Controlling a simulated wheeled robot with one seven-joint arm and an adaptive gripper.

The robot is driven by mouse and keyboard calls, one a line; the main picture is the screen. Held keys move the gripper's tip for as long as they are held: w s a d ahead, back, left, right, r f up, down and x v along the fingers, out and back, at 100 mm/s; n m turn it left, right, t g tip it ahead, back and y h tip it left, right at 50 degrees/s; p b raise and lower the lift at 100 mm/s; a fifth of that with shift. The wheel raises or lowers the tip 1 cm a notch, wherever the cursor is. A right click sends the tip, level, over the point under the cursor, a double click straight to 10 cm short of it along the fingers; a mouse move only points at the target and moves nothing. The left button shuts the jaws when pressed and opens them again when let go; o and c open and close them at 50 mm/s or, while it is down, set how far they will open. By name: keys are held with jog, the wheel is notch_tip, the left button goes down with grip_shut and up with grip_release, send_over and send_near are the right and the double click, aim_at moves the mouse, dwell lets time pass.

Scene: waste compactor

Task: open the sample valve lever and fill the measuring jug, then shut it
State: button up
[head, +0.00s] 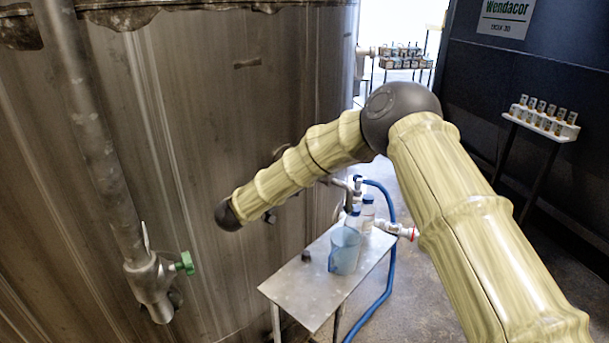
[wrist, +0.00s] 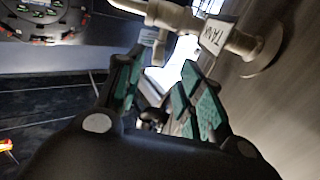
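The measuring jug (head: 345,250), a translucent blue vessel, stands upright on a small metal table beside the tank. A grey sample pipe (head: 350,192) comes out of the tank wall above the jug, partly hidden by my arm; its lever cannot be made out clearly. In the wrist view a pale pipe with a fitting (wrist: 172,17) and a white tag crosses above my gripper (wrist: 163,72). The gripper's two teal-padded fingers are apart, with nothing held between them. In the head view my arm hides the gripper.
The metal table (head: 305,291) also carries white bottles (head: 367,212) and a small dark object (head: 306,256). A blue hose (head: 385,290) hangs to the floor near a red-handled valve (head: 411,233). A green-handled valve (head: 183,264) is on the left pipe. A sample shelf (head: 541,122) is at right.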

jog(key=v, duration=0.3)
jog(key=shift+s+a, duration=0.1)
dwell(0.9)
